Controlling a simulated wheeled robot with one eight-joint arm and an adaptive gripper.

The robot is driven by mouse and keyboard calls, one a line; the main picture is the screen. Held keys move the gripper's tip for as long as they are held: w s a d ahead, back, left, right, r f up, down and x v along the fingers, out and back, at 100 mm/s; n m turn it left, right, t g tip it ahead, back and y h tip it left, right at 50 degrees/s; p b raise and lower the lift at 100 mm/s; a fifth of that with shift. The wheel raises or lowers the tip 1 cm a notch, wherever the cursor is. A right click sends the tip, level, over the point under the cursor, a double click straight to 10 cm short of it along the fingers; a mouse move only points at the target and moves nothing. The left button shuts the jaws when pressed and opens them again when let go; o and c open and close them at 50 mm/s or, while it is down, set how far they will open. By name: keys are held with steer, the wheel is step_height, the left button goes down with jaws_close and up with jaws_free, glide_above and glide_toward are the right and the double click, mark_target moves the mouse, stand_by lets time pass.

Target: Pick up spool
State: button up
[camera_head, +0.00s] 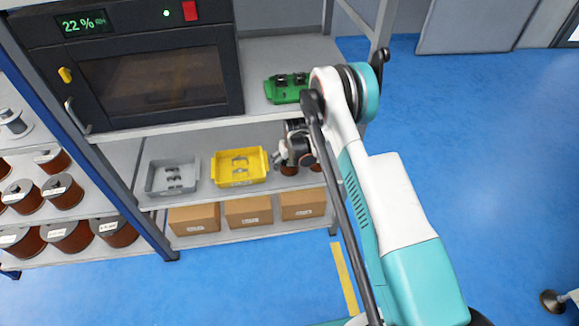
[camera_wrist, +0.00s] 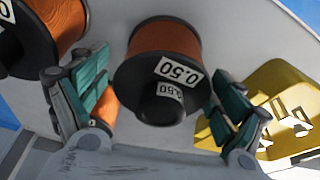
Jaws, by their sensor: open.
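A spool (camera_wrist: 165,65) of orange-brown wire with black flanges and a "0.50" label shows in the wrist view, its black hub facing the camera. My gripper (camera_wrist: 160,80) is open, with one green-padded finger on each side of this spool; I cannot tell whether either finger touches it. A second spool (camera_wrist: 58,18) is at the upper left, beyond the left finger. In the head view my gripper (camera_head: 289,150) is over the middle shelf, right of the yellow bin, and partly hides the spools (camera_head: 289,170) there.
The yellow bin (camera_wrist: 268,92) is close to my right finger. A grey bin (camera_head: 172,176) stands farther left. The upper shelf holds an oven (camera_head: 150,75) and a green tray (camera_head: 284,90). Cardboard boxes (camera_head: 248,210) sit below. More spools (camera_head: 66,235) fill the left rack.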

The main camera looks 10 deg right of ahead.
steer(key=shift+c, duration=0.5)
steer(key=c, duration=1.5)
steer(key=shift+c, duration=0.2)
steer(key=shift+r, duration=0.25)
